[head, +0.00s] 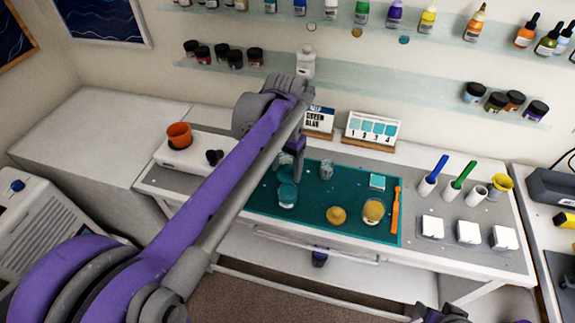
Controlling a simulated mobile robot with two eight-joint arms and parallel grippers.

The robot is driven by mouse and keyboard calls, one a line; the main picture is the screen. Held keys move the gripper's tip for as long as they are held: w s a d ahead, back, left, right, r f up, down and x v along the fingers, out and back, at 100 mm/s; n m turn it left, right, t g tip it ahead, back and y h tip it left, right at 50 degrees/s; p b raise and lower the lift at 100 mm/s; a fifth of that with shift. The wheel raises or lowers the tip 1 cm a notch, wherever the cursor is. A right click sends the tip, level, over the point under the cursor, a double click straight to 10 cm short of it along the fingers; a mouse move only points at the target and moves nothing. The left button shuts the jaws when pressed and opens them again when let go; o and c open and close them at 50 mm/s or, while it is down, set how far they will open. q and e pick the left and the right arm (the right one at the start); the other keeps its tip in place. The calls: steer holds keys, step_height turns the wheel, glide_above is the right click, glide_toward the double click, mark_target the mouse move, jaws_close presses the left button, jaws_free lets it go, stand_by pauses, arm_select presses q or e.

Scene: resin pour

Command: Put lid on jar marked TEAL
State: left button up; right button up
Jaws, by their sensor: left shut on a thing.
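My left gripper (289,160) reaches down over the teal mat (310,215) and is shut on what looks like a teal lid (286,174). The lid is just above and behind a glass jar with teal contents (288,197); I cannot tell whether they touch. Another small clear jar (326,170) stands to the right. A jar with yellow contents (373,211) stands at the right of the mat, with a yellow lid (337,215) beside it. Jar markings are too small to read. Part of my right gripper (440,314) shows at the bottom edge; its jaws are unclear.
A sign (320,121) and a swatch card (371,130) stand behind. Pens in white holders (427,187), a yellow cup (501,187) and white blocks (468,232) are at right. Bottle shelves hang above.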

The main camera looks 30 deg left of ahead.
arm_select(q)
steer(key=shift+f+b, duration=1.35)
steer(key=shift+f, duration=1.4)
arm_select(e)
steer(key=f, duration=0.1)
steer(key=s+f, duration=0.1)
steer(key=f, duration=0.2)
steer(key=shift+s+d+f, duration=0.1)
steer(key=shift+s, duration=0.15)
arm_select(q)
steer(key=shift+f, duration=0.15)
steer(key=o, duration=1.3)
steer(key=shift+o, duration=0.2)
steer(key=shift+r+p, duration=1.85)
steer(key=shift+r, duration=1.7)
arm_select(e)
steer(key=r, duration=0.1)
steer(key=w+r, duration=0.1)
steer(key=r, duration=0.1)
steer(key=w+r, duration=0.1)
steer(key=r, duration=0.1)
steer(key=shift+w+r, duration=0.1)
steer(key=shift+r, duration=0.05)
